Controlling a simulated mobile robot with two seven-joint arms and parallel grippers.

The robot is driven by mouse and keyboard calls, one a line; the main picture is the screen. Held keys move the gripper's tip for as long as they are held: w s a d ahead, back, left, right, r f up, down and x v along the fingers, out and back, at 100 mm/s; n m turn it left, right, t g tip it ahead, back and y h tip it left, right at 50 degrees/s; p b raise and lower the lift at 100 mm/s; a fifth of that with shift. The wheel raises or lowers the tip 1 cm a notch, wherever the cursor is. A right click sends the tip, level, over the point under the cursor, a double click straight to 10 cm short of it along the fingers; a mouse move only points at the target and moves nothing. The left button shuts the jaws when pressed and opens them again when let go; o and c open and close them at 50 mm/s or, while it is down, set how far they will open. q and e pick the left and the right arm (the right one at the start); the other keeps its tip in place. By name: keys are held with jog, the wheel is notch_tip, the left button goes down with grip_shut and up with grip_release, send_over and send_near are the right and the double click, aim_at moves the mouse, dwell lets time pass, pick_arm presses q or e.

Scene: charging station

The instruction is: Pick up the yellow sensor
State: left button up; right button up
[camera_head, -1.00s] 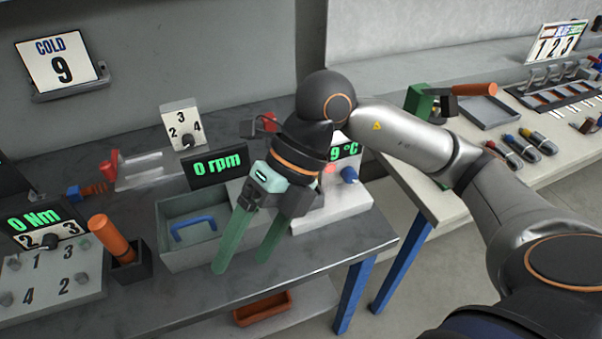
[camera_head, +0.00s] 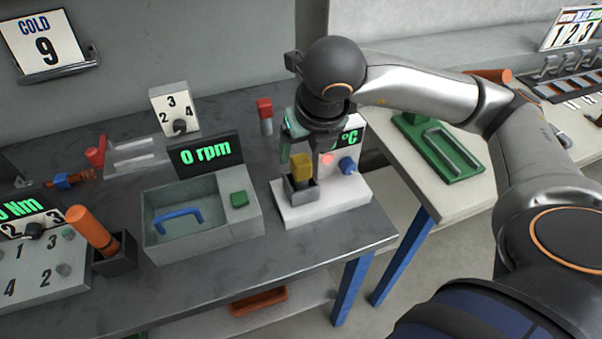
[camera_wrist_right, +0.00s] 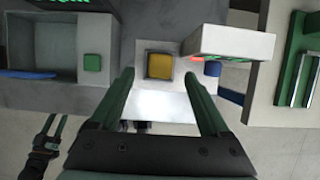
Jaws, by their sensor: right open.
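The yellow sensor (camera_head: 301,167) stands upright in a small dark grey holder on a white station (camera_head: 325,205) with a °C display. In the right wrist view the yellow sensor (camera_wrist_right: 160,66) shows as a square between my finger lines. My right gripper (camera_wrist_right: 159,76) is open and empty, one green finger on each side of the sensor in that view. In the head view it hangs above and behind the sensor, its fingers partly hidden. I cannot tell the height gap; no contact shows. My left gripper (camera_wrist_right: 53,125) shows only in the right wrist view, its fingers apart.
Left of the station stands a grey bin (camera_head: 190,230) with a blue handle and green block, with the rpm display (camera_head: 205,155) behind. A red-topped part (camera_head: 265,115) stands behind the station. A second table (camera_head: 450,190) with a green tray is at the right.

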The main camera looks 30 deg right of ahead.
aim_at(302, 159)
jog(key=x, duration=0.5)
jog(key=shift+w+d+f, duration=0.1)
grip_shut()
dwell(0.5)
